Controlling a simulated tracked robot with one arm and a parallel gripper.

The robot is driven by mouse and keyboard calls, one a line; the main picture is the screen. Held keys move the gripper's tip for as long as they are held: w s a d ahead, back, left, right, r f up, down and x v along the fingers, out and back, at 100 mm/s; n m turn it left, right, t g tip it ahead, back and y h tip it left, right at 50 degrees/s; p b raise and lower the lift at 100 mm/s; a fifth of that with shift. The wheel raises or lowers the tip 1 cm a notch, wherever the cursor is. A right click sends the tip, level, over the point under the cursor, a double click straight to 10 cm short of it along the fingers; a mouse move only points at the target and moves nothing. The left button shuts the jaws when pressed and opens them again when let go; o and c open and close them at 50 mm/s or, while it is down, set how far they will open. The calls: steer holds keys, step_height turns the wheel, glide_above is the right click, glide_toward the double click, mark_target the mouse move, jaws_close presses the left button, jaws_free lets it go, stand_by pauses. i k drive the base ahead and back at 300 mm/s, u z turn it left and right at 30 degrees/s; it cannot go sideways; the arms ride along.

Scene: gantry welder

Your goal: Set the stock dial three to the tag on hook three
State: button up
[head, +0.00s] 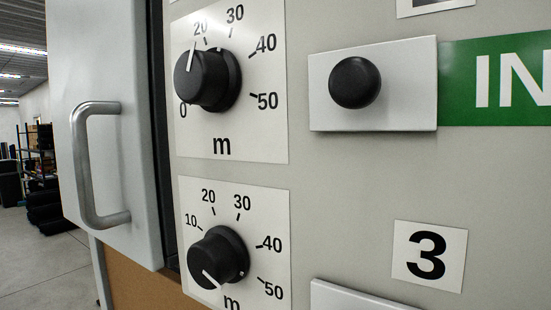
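Two black dials marked in m sit one above the other on the grey panel. The lower dial (217,257) is beside the tag 3 (429,256), which is to its right. Its white pointer line lies low on the knob, below the 10 mark; I cannot tell the exact reading, and no 0 shows. The upper dial (206,80) has its white pointer upward, just left of the 20. No hook or hook tag is in view. My gripper is not in view.
A black round button (355,82) on a white plate sits right of the upper dial, beside a green IN sign (500,80). A second white plate (350,297) is cut off below. A door with a metal handle (84,165) stands at the left; shelving is behind.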

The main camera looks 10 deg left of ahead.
mark_target(220, 257)
steer(key=k, duration=1)
steer(key=z, duration=0.3)
steer(key=i, duration=0.6)
steer(key=u, duration=0.05)
